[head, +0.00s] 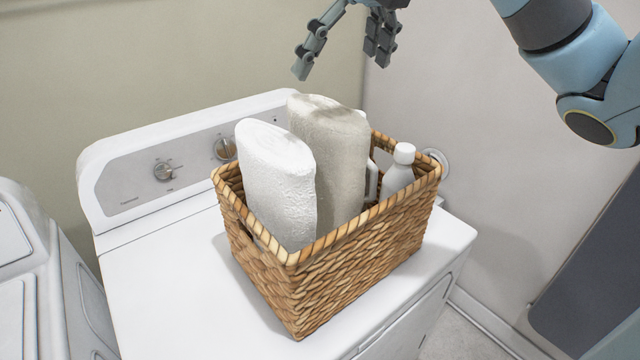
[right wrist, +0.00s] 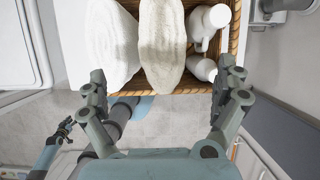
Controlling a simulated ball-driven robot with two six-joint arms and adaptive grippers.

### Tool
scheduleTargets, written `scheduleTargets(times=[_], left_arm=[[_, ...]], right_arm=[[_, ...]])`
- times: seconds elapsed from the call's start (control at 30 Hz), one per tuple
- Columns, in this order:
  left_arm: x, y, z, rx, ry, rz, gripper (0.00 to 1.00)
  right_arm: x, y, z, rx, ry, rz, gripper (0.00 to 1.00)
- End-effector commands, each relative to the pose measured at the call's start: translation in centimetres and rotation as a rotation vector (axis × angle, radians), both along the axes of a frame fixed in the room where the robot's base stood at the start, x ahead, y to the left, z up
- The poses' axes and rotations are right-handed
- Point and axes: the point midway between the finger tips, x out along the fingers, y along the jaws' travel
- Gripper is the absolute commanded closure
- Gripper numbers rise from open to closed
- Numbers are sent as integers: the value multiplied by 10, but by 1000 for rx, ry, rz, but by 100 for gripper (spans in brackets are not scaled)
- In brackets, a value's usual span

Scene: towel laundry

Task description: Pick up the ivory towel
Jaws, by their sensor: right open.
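The ivory towel (head: 335,150) is rolled and stands upright in a wicker basket (head: 350,260), to the right of a white towel (head: 275,180). In the right wrist view the ivory towel (right wrist: 162,45) lies between the white towel (right wrist: 110,40) and white bottles. My right gripper (head: 341,64) is open and empty, above the ivory towel and apart from it. Its spread fingers also show in the right wrist view (right wrist: 163,76). My left gripper (right wrist: 66,127) shows small at the lower left of the right wrist view; its opening is unclear.
A white bottle (head: 398,172) stands in the basket to the right of the ivory towel; another (right wrist: 208,20) shows in the right wrist view. The basket stands on a white machine (head: 170,300) with a raised control panel (head: 190,160). Walls stand behind and to the right.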

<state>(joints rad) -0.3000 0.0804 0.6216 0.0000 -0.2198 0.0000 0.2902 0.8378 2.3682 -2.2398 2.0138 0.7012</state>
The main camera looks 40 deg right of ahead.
Motion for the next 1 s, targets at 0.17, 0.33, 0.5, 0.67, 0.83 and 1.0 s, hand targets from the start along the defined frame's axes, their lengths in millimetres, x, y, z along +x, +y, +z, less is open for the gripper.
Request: scheduleTargets(times=[0.17,0.33,0.5,0.67,0.83,1.0], left_arm=[[-6,0,-18,0,10,1,60],[-5,0,-22,0,8,1,60],[-3,0,-41,0,6,0,60],[-3,0,-58,0,5,0,60],[0,-1,-57,-1,2,0,60],[0,-1,-57,-1,0,0,60]], right_arm=[[10,0,-29,5,2,2,0],[14,-1,-36,4,1,3,0],[22,-5,-55,5,2,2,0],[31,-6,-77,7,2,4,0],[34,-7,-78,4,1,4,0],[34,-7,-78,4,1,4,9]])
